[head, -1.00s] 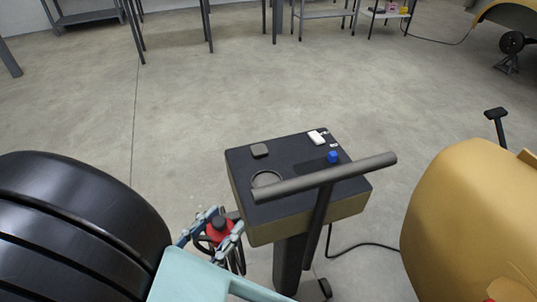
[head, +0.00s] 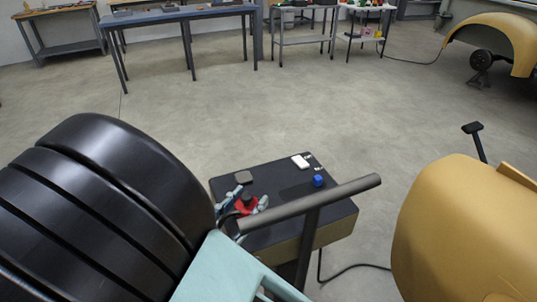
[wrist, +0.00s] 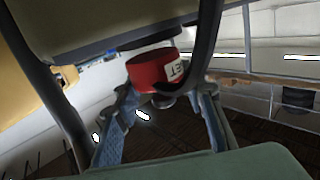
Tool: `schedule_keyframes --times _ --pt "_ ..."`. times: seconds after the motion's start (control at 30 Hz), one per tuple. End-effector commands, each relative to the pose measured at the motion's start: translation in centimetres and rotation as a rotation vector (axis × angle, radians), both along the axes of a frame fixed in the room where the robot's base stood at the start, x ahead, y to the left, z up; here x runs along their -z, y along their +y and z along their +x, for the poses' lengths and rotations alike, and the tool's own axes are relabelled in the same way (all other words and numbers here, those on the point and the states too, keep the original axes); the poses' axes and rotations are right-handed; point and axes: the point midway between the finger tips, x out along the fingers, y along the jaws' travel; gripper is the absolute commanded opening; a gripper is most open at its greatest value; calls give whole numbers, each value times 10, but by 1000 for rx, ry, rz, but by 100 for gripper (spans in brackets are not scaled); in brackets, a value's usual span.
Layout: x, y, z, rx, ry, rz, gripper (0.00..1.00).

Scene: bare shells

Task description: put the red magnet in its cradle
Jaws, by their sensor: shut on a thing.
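The red magnet (head: 245,208), with a dark knob on top, is held between the fingers of my gripper (head: 243,200) in the head view. It overlaps the left part of the dark top of the box-shaped stand (head: 285,200). In the wrist view the red magnet (wrist: 148,72) shows a white label with partly readable letters, and the fingers of my gripper (wrist: 168,103) are to either side of its knob. The round cradle ring on the stand's top is hidden in the head view behind the magnet and gripper. Whether the magnet touches the stand I cannot tell.
A dark handle bar (head: 315,204) crosses in front of the stand. Black tyres (head: 100,190) are close left; a tan body panel (head: 450,230) is right.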

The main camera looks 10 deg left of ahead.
Motion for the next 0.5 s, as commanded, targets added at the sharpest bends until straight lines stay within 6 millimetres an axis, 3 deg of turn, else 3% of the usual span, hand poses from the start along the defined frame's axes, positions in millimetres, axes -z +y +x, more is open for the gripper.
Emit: schedule_keyframes --times 0.1,0.23,0.5 --pt "-1 -9 22 4 -2 -2 3" --pt "14 -7 21 0 -1 -3 3" --pt "14 -8 21 1 -2 -1 3"
